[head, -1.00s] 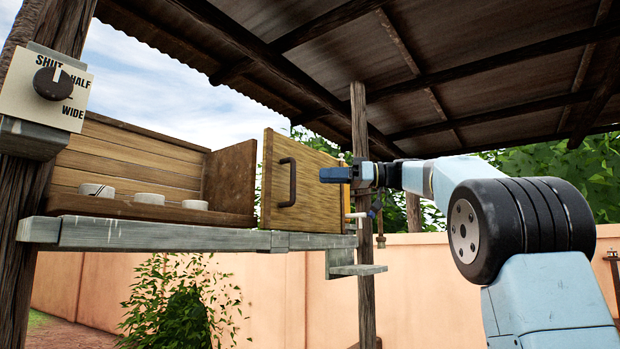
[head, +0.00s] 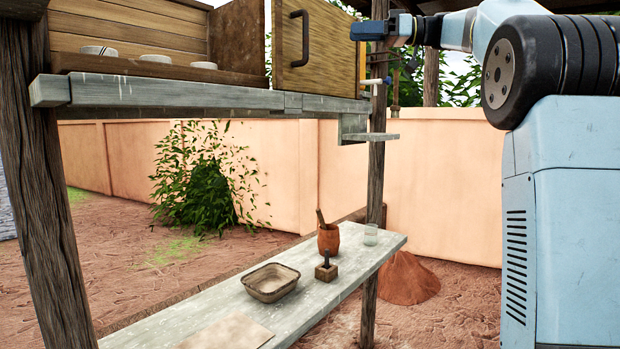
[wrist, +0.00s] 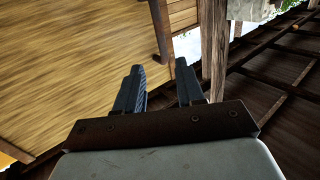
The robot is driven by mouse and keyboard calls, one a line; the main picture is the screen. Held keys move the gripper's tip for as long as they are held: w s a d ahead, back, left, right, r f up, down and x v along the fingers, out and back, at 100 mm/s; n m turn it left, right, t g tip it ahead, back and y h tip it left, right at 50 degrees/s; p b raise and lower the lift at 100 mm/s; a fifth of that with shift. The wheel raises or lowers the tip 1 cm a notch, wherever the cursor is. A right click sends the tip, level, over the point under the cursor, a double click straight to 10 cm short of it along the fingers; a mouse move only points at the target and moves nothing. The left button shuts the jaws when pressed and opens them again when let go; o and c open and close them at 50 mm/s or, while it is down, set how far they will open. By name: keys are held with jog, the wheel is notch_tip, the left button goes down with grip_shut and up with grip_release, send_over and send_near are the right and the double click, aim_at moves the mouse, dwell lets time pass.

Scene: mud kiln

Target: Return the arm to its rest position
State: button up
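My gripper (head: 367,30) is at the upper right in the head view, at the end of my raised blue arm. It is in front of or beside the wooden door (head: 318,48) with its dark handle (head: 299,38); I cannot tell whether they touch. In the wrist view, the two dark fingers of my gripper (wrist: 160,88) stand apart with nothing between them. The wooden door panel (wrist: 70,60) fills the left of that view.
Several white round pieces (head: 155,59) sit in the wooden box on the upper shelf (head: 200,97). Below, a bench (head: 235,312) carries a basin (head: 271,283), a clay pot (head: 328,241), a small block with a knob (head: 326,268) and a glass (head: 371,235). A post (head: 376,190) stands near my arm.

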jog(key=s+a+f+m+t+h, duration=0.1)
jog(key=s+f+m+h, duration=0.4)
jog(key=f, duration=0.5)
jog(key=s+a+f+m+t+h, duration=0.1)
jog(key=s+a+f+m+h, duration=0.15)
jog(key=s+f+m, duration=0.45)
jog(key=s+d+f+m+h, duration=0.1)
jog(key=s+d+f+h, duration=0.2)
jog(key=s+f, duration=0.4)
jog(key=s+d+f+m+h, duration=0.1)
jog(key=s+d+f+h, duration=0.2)
jog(key=s+f, duration=0.4)
jog(key=s+d+f+m+h, duration=0.2)
jog(key=s+d+f+h, duration=0.2)
jog(key=f, duration=1.1)
jog(key=s, duration=0.3)
jog(key=shift+s+f+t, duration=0.25)
jog(key=shift+s+t, duration=0.1)
jog(key=shift+t, duration=0.05)
